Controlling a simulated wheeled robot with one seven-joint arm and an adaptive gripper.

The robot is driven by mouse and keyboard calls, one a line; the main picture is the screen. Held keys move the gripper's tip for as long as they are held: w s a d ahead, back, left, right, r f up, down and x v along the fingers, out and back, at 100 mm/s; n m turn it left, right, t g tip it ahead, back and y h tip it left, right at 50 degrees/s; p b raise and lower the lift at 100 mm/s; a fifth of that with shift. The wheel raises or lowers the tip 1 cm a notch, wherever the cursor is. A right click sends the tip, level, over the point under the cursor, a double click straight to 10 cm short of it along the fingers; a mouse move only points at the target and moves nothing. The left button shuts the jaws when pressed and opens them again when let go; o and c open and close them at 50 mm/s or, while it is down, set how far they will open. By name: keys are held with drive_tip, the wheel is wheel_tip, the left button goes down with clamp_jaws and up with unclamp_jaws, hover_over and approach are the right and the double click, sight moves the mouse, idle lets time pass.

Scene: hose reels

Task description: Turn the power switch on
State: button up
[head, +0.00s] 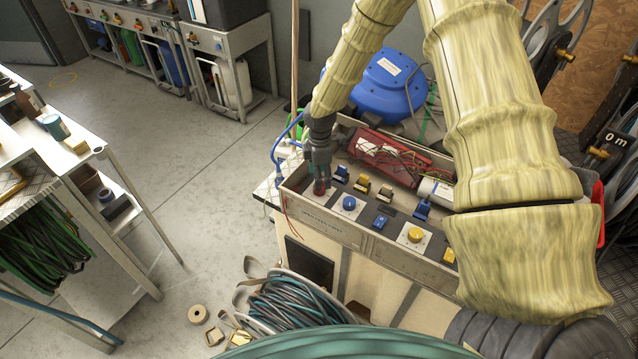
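A control panel (396,236) in an open metal box holds several blue, yellow and dark switches and buttons. No label in the head view lets me tell which one is the power switch. A red control (319,187) sits at the panel's left end. My gripper (320,178) points down right at this red control and partly hides it. I cannot tell whether the fingers touch it or how far they are open. To its right are a blue switch (341,174), a round blue button (349,203) and a round yellow button (416,235).
Behind the switches lie a red part with loose wires (388,152) and a white cylinder (436,189). A blue drum (388,85) stands behind the box. A coiled hose (290,303) lies in front. A shelf cart (120,170) stands left, with clear floor (215,190) between.

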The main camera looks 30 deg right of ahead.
drive_tip(key=shift+f+p, duration=0.55)
drive_tip(key=shift+f, duration=1.85)
